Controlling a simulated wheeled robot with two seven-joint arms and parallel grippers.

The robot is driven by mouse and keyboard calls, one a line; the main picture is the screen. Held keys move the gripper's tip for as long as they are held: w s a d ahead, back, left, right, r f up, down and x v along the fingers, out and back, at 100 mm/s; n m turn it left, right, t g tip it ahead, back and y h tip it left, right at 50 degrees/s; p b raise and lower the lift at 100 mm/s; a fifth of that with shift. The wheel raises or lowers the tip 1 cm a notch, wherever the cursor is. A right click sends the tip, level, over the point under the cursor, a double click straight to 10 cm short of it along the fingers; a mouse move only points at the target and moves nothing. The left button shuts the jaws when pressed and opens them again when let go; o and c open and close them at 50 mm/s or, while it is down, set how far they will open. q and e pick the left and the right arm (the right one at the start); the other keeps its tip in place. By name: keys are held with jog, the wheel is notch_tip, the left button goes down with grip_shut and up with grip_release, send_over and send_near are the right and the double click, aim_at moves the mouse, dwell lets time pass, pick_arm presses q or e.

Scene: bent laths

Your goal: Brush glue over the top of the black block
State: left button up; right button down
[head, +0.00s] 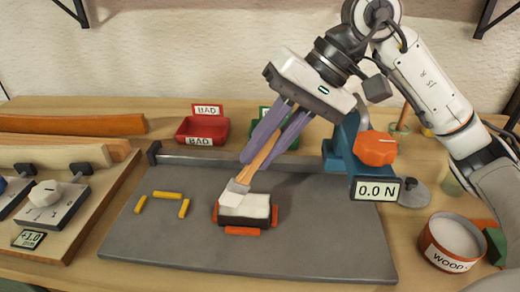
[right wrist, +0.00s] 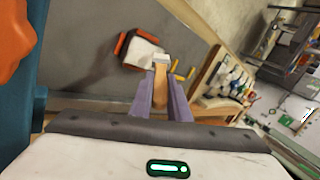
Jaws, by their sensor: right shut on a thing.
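The black block (head: 236,221) lies on the grey mat (head: 315,240), framed by orange-red pieces. Its top is covered with a whitish layer (head: 244,202). In the right wrist view the white top (right wrist: 140,50) shows inside the orange-red pieces. My right gripper (head: 257,158) is shut on the wooden handle of a brush (head: 262,160), above and behind the block. The brush points down and left, its pale bristles (head: 234,194) at the block's upper left edge. I cannot tell whether they touch it. The brush also shows in the right wrist view (right wrist: 160,82). My left gripper is not in view.
Yellow pieces (head: 167,195) stand left of the block. A red tray (head: 200,130) marked BAD is behind. A blue device with an orange knob (head: 375,149) reads 0.0 N. A pot marked WOOD (head: 452,243) is at right. Laths (head: 70,125) and a control panel (head: 50,205) are left.

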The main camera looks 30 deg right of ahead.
jog(key=s+d+b, duration=0.3)
jog(key=d+b, duration=0.1)
jog(key=d, duration=0.1)
jog(key=shift+s+d+f, duration=0.15)
jog(key=shift+s, duration=0.15)
dwell(0.4)
notch_tip(320, 180, up, 6)
jog(key=p, duration=0.5)
jog(key=shift+s+d, duration=0.1)
